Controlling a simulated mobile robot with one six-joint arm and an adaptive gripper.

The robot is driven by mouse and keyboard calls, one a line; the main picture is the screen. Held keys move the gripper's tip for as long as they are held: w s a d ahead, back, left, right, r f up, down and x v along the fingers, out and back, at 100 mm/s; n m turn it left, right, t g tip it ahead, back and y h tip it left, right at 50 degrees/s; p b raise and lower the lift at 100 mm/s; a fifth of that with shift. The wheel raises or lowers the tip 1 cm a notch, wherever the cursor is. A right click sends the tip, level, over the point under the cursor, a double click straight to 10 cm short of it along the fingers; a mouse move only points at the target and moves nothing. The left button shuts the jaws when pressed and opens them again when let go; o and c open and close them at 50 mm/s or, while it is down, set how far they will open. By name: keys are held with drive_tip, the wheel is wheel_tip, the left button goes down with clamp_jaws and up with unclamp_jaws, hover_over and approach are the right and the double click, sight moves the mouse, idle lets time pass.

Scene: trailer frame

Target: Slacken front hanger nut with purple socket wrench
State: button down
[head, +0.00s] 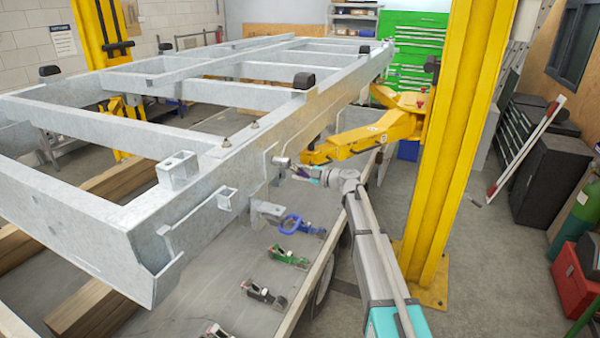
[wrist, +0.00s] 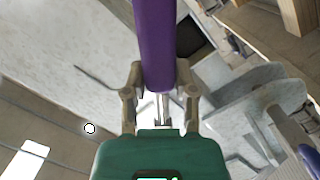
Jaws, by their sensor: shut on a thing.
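My gripper (head: 312,172) is beside the outer side of the galvanised trailer frame (head: 205,160) in the head view. In the wrist view my gripper (wrist: 156,95) is shut on the purple socket wrench (wrist: 154,40), whose purple length runs up out of the picture. In the head view a grey cylindrical end (head: 281,161) shows beyond the fingers, close to the frame's side; I cannot tell whether it touches anything. A grey bracket (head: 267,210) hangs below the frame rail. I cannot make out the front hanger nut in either view.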

drive_tip(key=shift+s+a+f+m+b, duration=0.25)
drive_tip(key=shift+s+f+m+b, duration=0.4)
drive_tip(key=shift+m, duration=0.15)
drive_tip(key=shift+s, duration=0.1)
drive_tip(key=shift+s+a+f+m+b, duration=0.25)
drive_tip(key=shift+s+f+m+b, duration=0.15)
drive_tip(key=shift+s+f+m, duration=0.3)
drive_tip(key=shift+r, duration=0.1)
drive_tip(key=shift+s+a+f+m+g+b, duration=0.15)
drive_tip(key=shift+s+f+m+g+b, duration=0.05)
drive_tip(key=shift+s+m, duration=0.25)
drive_tip(key=shift+s+a+f+m+g+b, duration=0.2)
drive_tip(key=shift+s+m, duration=0.1)
drive_tip(key=shift+m, duration=0.15)
